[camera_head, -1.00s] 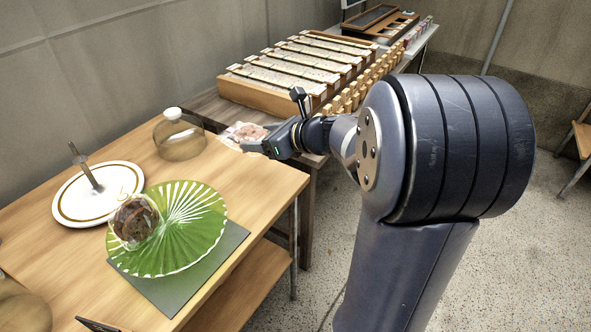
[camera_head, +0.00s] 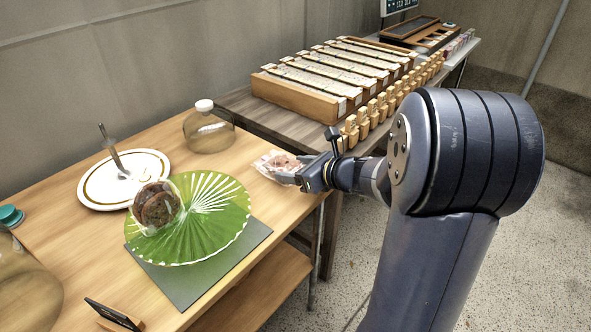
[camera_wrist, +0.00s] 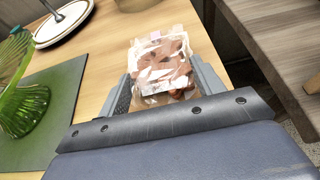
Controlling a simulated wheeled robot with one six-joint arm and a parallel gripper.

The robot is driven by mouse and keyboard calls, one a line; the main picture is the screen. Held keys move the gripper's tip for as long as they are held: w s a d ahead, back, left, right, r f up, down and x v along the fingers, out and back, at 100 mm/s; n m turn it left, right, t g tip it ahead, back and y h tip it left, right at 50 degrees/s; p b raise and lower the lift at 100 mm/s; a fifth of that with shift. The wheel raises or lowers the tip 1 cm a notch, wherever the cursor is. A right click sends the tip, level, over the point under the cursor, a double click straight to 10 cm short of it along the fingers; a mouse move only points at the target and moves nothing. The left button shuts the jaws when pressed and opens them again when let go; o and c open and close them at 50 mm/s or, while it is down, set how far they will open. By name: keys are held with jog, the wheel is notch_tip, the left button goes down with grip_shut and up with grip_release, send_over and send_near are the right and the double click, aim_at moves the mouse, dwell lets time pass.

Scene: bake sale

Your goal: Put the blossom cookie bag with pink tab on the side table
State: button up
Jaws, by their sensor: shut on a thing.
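The cookie bag (camera_head: 277,162) is clear plastic with pinkish-brown pieces inside. My gripper (camera_head: 297,178) is shut on it, with the bag sticking out past the fingertips. In the wrist view the bag (camera_wrist: 162,70) sits between the two fingers, and a small pink tab (camera_wrist: 155,36) shows at its far end. The bag is over the right end of the light wood table (camera_head: 95,262). I cannot tell whether it touches the tabletop.
A green fluted stand (camera_head: 215,215) holds a bagged dark cookie (camera_head: 157,206) on a grey mat (camera_head: 205,280). A white plate (camera_head: 100,189) and a glass jar (camera_head: 208,133) stand behind. A darker table (camera_head: 245,108) with a wooden tray rack (camera_head: 300,98) adjoins at the back.

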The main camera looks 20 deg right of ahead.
jog(key=shift+f, duration=0.2)
jog(key=o, duration=0.7)
jog(key=shift+r, duration=0.1)
jog(key=shift+s+d+r, duration=0.2)
jog(key=shift+r, duration=0.1)
jog(key=p+v, duration=0.3)
jog(key=v, duration=0.8)
jog(key=shift+s+r, duration=0.1)
jog(key=shift+s, duration=0.15)
